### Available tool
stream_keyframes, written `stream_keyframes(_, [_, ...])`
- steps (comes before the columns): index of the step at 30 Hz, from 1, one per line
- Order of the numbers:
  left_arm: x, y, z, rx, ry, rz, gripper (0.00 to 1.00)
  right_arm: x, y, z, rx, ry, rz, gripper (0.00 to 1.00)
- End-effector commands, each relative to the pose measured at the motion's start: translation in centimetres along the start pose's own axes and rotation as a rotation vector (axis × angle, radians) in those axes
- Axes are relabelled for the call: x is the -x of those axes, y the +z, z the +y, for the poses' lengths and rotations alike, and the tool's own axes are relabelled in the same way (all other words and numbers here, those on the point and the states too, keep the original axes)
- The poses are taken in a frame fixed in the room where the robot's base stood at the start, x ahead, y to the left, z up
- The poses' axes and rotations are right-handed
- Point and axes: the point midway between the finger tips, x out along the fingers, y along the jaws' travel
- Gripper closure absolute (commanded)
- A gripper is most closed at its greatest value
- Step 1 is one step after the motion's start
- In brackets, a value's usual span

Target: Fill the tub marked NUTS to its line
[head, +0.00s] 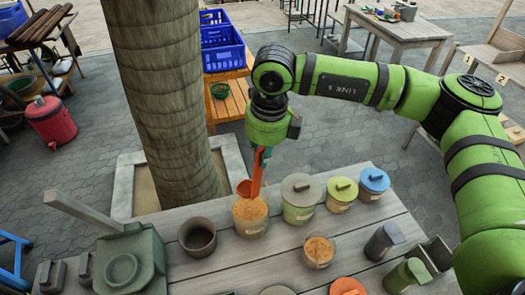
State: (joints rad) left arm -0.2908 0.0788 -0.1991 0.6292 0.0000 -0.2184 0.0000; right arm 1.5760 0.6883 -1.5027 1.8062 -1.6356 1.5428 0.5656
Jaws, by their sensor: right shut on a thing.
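My right gripper (261,152) is shut on an orange scoop (257,177) and points down. The scoop's bowl (244,188) is at the mouth of a clear tub (250,232) holding orange-brown grains (249,208). I cannot tell whether the bowl touches the grains or carries any. A smaller clear tub (318,264) to the right, nearer me, also holds orange-brown stuff. The labels are too small to read, so I cannot tell which tub is marked NUTS, and no fill line is legible. My left gripper is not in view.
A dark empty pot (198,238) is left. A grey-green device (128,265) fills the left end. A tree trunk (165,100) rises behind.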

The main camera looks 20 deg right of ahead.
Motion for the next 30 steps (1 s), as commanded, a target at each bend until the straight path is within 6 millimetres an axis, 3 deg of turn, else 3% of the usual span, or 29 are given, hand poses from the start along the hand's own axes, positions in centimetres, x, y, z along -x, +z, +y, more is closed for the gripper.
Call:
stream_keyframes(8, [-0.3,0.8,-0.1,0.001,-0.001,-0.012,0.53,-0.9,0.0,0.0,-0.033,-0.003,0.000,1.00])
stream_keyframes(19, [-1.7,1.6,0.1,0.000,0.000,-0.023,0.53,-4.8,-0.6,0.0,-0.032,-0.003,0.001,1.00])
stream_keyframes(30, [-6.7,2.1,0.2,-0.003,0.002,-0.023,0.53,-9.3,-1.1,0.2,-0.030,-0.003,-0.001,1.00])
